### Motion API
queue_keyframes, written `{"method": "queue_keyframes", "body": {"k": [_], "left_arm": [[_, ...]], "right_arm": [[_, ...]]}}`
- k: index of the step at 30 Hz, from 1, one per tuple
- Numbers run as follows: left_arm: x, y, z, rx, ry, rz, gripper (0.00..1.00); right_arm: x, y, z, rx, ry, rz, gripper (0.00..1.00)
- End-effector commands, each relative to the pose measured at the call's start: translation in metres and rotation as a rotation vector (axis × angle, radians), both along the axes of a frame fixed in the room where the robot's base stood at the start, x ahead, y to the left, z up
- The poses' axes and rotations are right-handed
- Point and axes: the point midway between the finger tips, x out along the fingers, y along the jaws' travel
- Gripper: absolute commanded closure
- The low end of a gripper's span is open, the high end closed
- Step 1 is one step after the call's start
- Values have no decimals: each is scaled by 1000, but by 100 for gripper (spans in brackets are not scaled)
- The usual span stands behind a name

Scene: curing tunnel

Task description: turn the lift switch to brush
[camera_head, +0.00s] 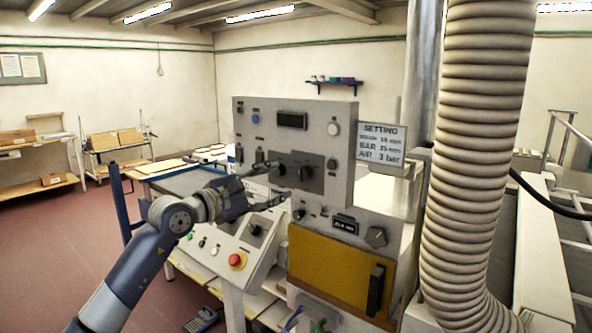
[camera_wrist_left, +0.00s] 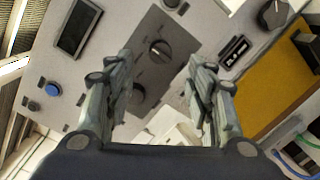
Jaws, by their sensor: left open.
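A grey control cabinet (camera_head: 345,125) stands in the middle of the head view. A dark plate (camera_head: 313,184) on its front carries two rotary knobs. It also shows in the left wrist view (camera_wrist_left: 180,48), with one black knob (camera_wrist_left: 159,50) between the fingertips in the picture and the other lower left, partly behind a finger. I cannot read which is the lift switch or where brush is. My left gripper (camera_head: 281,182) is open and empty in front of the plate, its fingers (camera_wrist_left: 160,62) spread either side of the knob, apparently short of it. My right gripper is not in view.
A sloped console (camera_head: 218,238) with a red button (camera_head: 236,260) lies below my left gripper. A yellow panel (camera_head: 330,268) and another knob (camera_head: 376,237) are lower on the cabinet. A settings sign (camera_head: 381,145) and a ribbed hose (camera_head: 480,150) stand to the right.

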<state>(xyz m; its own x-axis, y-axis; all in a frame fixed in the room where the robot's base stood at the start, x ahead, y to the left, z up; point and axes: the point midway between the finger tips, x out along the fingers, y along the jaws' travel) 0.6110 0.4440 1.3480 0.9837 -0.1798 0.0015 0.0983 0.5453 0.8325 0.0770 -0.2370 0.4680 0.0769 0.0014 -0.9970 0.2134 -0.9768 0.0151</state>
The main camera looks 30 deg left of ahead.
Motion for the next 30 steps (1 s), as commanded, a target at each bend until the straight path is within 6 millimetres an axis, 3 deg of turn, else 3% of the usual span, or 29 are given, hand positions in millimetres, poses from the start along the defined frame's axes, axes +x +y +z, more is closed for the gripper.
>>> {"method": "queue_keyframes", "body": {"k": [5,12,17,26,27,30], "left_arm": [[33,-7,7,-6,-1,-2,50],[69,-13,4,-7,-1,-1,50],[80,-15,1,-5,0,-1,50],[82,-16,0,-3,0,-1,50],[82,-16,0,-3,0,-1,52],[82,-15,0,-3,0,-1,75]], "right_arm": [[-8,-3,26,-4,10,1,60],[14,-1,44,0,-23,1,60],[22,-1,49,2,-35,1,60],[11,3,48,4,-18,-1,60],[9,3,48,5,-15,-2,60],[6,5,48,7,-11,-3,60]]}}
